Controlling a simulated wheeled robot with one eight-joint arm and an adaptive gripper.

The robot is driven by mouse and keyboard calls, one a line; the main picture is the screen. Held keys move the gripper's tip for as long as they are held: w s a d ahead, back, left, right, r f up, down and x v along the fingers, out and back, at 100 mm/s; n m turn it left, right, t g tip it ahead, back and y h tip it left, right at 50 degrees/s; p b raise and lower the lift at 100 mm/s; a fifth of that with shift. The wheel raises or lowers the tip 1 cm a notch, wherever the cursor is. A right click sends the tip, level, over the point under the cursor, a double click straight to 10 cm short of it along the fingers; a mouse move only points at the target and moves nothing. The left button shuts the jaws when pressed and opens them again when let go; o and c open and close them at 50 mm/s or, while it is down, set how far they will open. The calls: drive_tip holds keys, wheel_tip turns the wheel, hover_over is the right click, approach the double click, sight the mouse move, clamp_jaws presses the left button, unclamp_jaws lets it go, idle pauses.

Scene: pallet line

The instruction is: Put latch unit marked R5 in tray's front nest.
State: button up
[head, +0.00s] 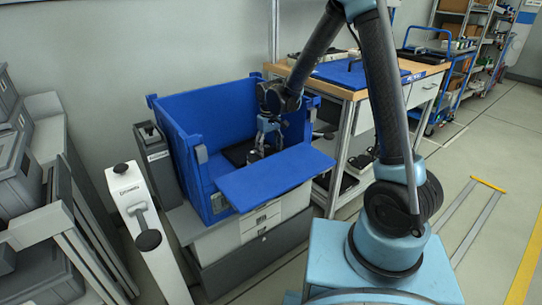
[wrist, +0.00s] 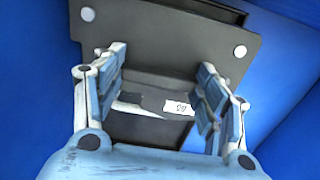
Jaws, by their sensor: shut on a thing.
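My gripper (head: 266,138) reaches down into the blue bin (head: 180,137). In the wrist view its two light-blue fingers (wrist: 168,90) stand well apart, on either side of a dark part (wrist: 148,99) with a white label (wrist: 179,106). The label's mark is upside down and too small to read surely. The gripper is shut on this dark part. Beyond and below it is a dark grey plate (wrist: 165,45) with white round spots. In the head view a dark, flat shape (head: 237,154) lies in the bin under the gripper. I cannot tell front from rear nests.
The bin's front flap (head: 275,176) is folded outward and down. The bin stands on a grey drawer unit (head: 262,222). A wooden workbench (head: 350,92) with a blue mat stands to the right. Grey crates (head: 22,165) stand at left. Blue bin walls surround the gripper closely.

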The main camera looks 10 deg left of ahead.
sight(270, 149)
wheel_tip(270, 149, down, 3)
drive_tip(key=shift+w+d+f, duration=0.1)
drive_tip(key=shift+w+f, duration=0.05)
drive_tip(key=shift+f, duration=0.1)
drive_tip(key=shift+f, duration=0.1)
drive_tip(key=o, duration=1.8)
drive_tip(key=shift+o, duration=0.2)
wheel_tip(270, 149, up, 12)
drive_tip(key=shift+r, duration=0.1)
